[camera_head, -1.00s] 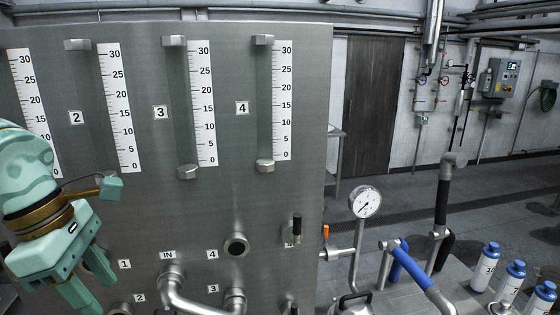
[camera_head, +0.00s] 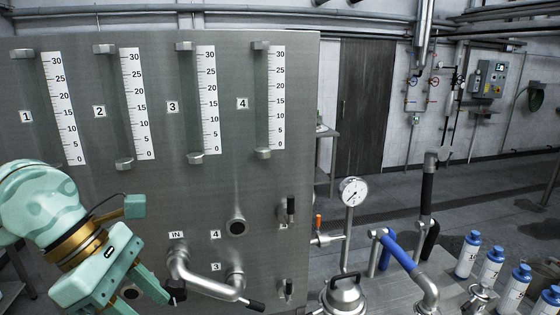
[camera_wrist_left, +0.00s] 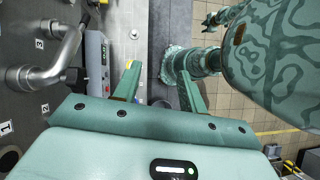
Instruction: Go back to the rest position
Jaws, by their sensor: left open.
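My left gripper (camera_head: 128,292) is at the lower left of the head view, in front of the lower left part of the steel panel (camera_head: 150,195). Its two green fingers point down and are spread apart. In the left wrist view the fingers (camera_wrist_left: 160,92) also stand apart with nothing between them. My right gripper does not show in the head view.
A pressure gauge (camera_head: 354,191), a blue-sleeved pipe (camera_head: 400,252), a domed lid (camera_head: 344,292) and blue-capped bottles (camera_head: 490,264) stand at right. Floor (camera_head: 480,190) beyond is clear.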

